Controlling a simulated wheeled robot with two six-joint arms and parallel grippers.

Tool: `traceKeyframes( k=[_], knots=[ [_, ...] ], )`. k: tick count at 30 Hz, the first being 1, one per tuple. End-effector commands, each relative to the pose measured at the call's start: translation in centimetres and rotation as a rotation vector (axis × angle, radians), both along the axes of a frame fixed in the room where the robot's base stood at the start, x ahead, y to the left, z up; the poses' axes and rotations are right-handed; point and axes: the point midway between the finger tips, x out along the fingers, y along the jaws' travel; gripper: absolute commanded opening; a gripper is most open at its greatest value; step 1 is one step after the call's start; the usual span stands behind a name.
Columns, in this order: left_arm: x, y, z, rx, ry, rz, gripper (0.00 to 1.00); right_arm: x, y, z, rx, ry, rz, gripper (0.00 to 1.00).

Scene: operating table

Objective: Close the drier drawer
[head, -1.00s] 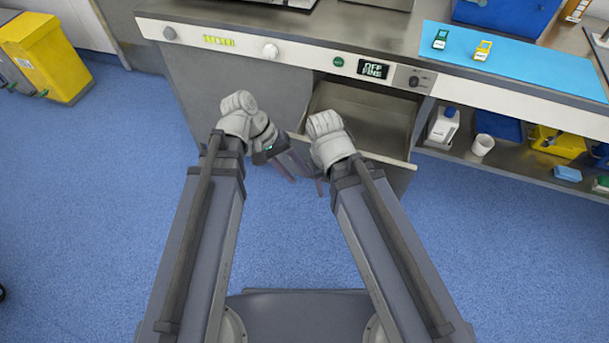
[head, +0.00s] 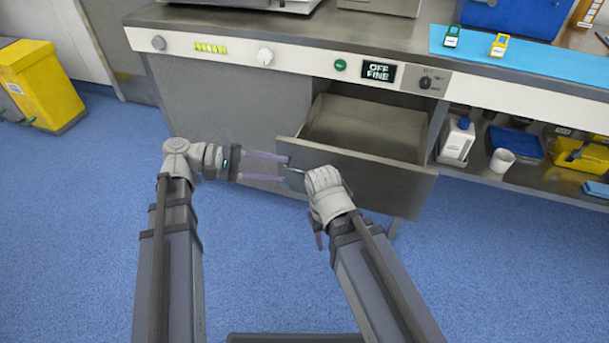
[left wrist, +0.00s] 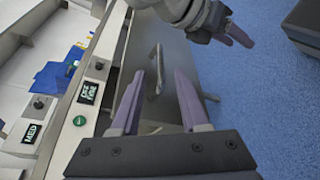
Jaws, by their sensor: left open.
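The drier drawer (head: 385,182) is pulled open below the counter, its grey metal front standing out and its visible interior empty. My left gripper (head: 284,171) is open, with its purple fingers pointing right at the left part of the drawer front. In the left wrist view, a metal bar handle (left wrist: 156,72) lies just ahead of and between the open fingertips of that gripper (left wrist: 157,85). I cannot tell whether they touch. My right gripper is mostly hidden behind its own wrist in the head view. Its purple fingers show at the upper right of the left wrist view (left wrist: 238,28), apart from the handle.
The control panel with an "OFF FINE" display (head: 378,71) and a knob (head: 425,82) is above the drawer. A shelf (head: 515,180) with a bottle (head: 456,142) and white cup (head: 502,160) is at right. Blue floor is free in front; a yellow bin (head: 45,85) stands far left.

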Motion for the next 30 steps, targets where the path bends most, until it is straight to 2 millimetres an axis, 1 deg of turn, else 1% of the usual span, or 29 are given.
traceKeyframes(
  k=[9,15,19,26,27,30],
  knots=[
    [-0.1,-4.7,-1.2,0.001,-0.001,-0.004,0.45,0.0,0.0,-1.2,-0.002,-0.001,0.000,0.50],
    [0.0,-6.7,-1.6,0.002,0.000,-0.003,0.45,0.0,-0.1,-1.5,-0.002,-0.001,0.001,0.50],
    [0.0,-7.1,-1.6,0.002,0.000,-0.001,0.45,0.0,0.0,-1.6,-0.002,-0.001,0.001,0.50],
    [0.0,-7.2,-1.6,0.002,-0.001,0.000,0.45,0.0,0.0,-1.6,-0.002,-0.001,0.001,0.50],
    [0.0,-7.2,-1.6,0.002,-0.001,0.000,0.44,0.0,0.0,-1.6,-0.002,-0.001,0.001,0.50],
    [0.0,-7.2,-1.6,0.002,-0.001,0.000,0.32,0.0,0.0,-1.6,-0.002,-0.001,0.001,0.50]
  ],
)
